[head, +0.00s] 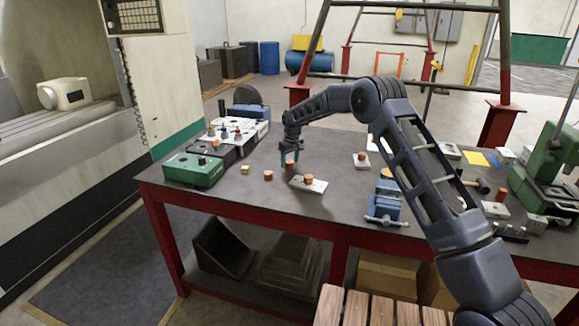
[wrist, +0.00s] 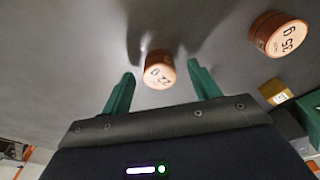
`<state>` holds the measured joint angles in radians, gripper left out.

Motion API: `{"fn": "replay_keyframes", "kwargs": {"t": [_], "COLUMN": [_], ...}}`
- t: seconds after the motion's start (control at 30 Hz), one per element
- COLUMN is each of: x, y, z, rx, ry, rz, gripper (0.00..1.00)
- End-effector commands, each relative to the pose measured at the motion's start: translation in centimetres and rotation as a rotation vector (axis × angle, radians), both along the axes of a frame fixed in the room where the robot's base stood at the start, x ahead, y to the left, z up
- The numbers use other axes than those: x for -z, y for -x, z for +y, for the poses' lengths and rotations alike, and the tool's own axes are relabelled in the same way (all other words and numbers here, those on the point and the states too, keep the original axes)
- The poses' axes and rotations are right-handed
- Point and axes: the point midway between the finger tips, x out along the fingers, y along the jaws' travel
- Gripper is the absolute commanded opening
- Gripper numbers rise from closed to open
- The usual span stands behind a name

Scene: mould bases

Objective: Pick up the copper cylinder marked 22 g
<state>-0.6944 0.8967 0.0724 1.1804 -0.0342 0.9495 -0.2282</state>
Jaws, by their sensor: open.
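The copper cylinder marked 22 g (wrist: 159,70) stands on the grey bench top in the wrist view, its marked top facing me. It sits ahead of and between the tips of my gripper's green fingers (wrist: 160,72), with a gap on each side. My gripper is open and empty. In the head view my gripper (head: 289,158) points down low over the bench, and its fingers mostly hide the cylinder there.
A small yellow block (head: 245,169) and a green case (head: 192,170) are to the left. A blue vise (head: 386,205) stands at the front edge.

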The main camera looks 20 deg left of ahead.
Motion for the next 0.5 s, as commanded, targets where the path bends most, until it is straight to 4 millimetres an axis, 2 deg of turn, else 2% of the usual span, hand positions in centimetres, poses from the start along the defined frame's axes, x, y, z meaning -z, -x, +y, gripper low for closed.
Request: {"fn": "replay_keyframes", "kwargs": {"t": [0.2,0.27,0.5], "x": [0.15,0.15,0.14], "y": [-0.03,-0.01,-0.01], "z": [0.04,0.04,0.04], "rx": [0.0,0.0,0.0], "ry": [-0.001,-0.001,-0.001], "rz": [-0.001,-0.001,-0.001], "gripper": [0.61,0.51,0.04]}}
